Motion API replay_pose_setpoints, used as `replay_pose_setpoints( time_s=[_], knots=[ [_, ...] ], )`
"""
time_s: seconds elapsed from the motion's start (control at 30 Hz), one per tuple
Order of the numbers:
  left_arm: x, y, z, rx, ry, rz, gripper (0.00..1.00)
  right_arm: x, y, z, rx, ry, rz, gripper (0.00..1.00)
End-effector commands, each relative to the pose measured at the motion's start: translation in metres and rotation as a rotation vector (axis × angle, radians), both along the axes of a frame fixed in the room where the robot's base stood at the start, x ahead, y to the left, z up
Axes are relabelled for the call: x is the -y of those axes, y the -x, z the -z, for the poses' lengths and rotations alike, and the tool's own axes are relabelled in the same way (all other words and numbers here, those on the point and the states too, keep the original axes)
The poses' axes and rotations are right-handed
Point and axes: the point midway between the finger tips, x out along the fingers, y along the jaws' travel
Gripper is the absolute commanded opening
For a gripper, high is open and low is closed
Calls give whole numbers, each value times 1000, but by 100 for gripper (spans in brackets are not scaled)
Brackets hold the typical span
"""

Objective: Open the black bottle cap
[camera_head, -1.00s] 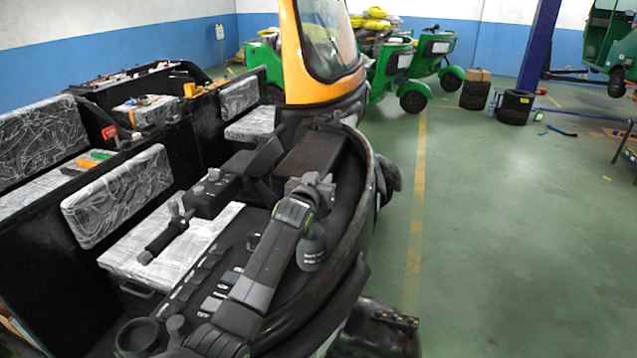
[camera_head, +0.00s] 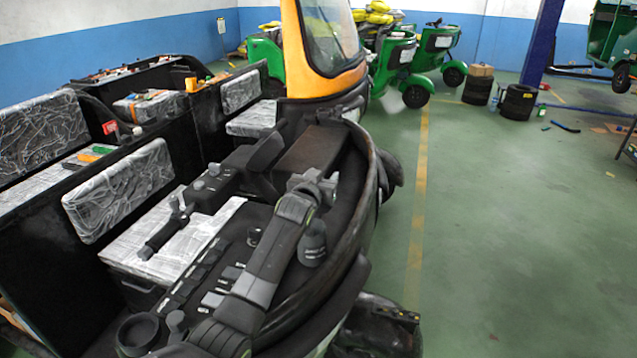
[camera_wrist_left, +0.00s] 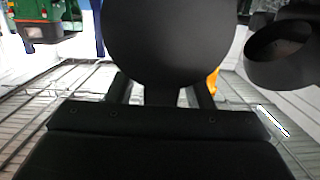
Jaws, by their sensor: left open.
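A short dark cylinder (camera_head: 312,245) stands on the black ledge to the right of my left arm; it looks like the black bottle with its cap, but its detail is too small to be sure. My left gripper (camera_head: 318,187) is open above and slightly beyond it, apart from it in the picture, and its fingertips are hard to make out. In the left wrist view, a large round black shape (camera_wrist_left: 170,45) fills the middle and a hollow dark cylinder (camera_wrist_left: 284,52) is at upper right; I cannot tell which is the bottle. My right gripper is not in view.
A dark cup-like holder (camera_head: 138,334) and a wrapped pale box (camera_head: 165,245) lie left of my arm. A dark handle (camera_head: 166,234) rests over the box. A yellow-fronted vehicle (camera_head: 335,75) stands behind.

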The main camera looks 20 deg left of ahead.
Motion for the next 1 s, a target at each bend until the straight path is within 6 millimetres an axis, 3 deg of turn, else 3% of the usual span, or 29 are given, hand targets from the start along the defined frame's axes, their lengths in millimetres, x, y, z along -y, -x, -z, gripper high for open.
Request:
replay_pose_setpoints(
  time_s=[0.27,1.0],
  knots=[
    [-1,19,-2,2,1,0,47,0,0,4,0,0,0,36],
    [-4,122,-14,-1,1,1,47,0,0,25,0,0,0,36]
  ],
)
